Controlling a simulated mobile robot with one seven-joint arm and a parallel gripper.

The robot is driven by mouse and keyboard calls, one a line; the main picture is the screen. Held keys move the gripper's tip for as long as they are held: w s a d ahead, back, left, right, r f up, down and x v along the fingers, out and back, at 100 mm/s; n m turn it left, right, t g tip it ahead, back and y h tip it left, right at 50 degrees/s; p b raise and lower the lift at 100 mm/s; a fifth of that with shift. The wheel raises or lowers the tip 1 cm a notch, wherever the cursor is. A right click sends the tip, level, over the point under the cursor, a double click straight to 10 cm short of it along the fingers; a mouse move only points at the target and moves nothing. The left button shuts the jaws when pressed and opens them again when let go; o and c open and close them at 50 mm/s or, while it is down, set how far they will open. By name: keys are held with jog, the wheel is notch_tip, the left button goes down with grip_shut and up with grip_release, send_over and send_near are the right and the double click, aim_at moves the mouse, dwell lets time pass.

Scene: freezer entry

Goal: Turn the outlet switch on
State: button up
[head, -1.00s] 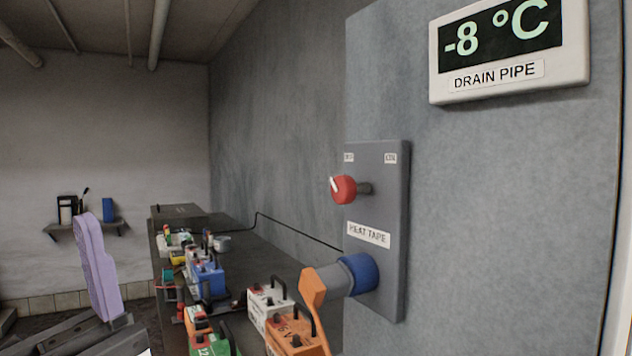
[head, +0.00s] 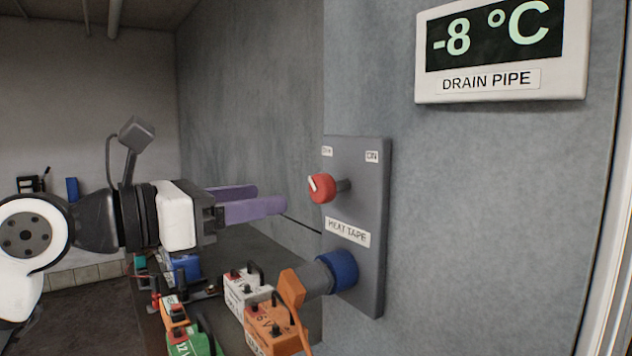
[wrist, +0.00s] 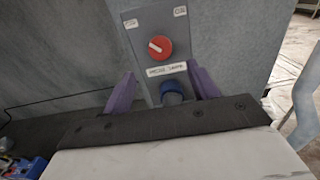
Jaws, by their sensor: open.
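The outlet switch is a red rotary knob (head: 321,188) on a grey panel (head: 357,280) on the wall, labelled HEAT TAPE. In the wrist view the red knob (wrist: 160,47) has a white pointer tilted toward the upper-left label; the upper-right label reads ON. My gripper (head: 270,200) has purple fingers, is open and empty, and points at the panel from the left, short of the knob. In the wrist view the fingers (wrist: 163,88) stand either side of the panel's lower part, below the knob. A blue plug (head: 338,270) sits in the socket below the label.
A display (head: 500,50) above the panel reads -8 °C, DRAIN PIPE. A dark bench (head: 240,345) under my gripper holds several battery-like boxes, including an orange one (head: 272,328) and a white one (head: 247,289). An orange flap (head: 291,288) is by the plug.

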aim_at(316, 190)
jog(key=p+x, duration=0.3)
jog(key=x, duration=0.7)
jog(key=shift+w+d, duration=0.2)
jog(key=shift+d, duration=0.1)
jog(key=c, duration=1)
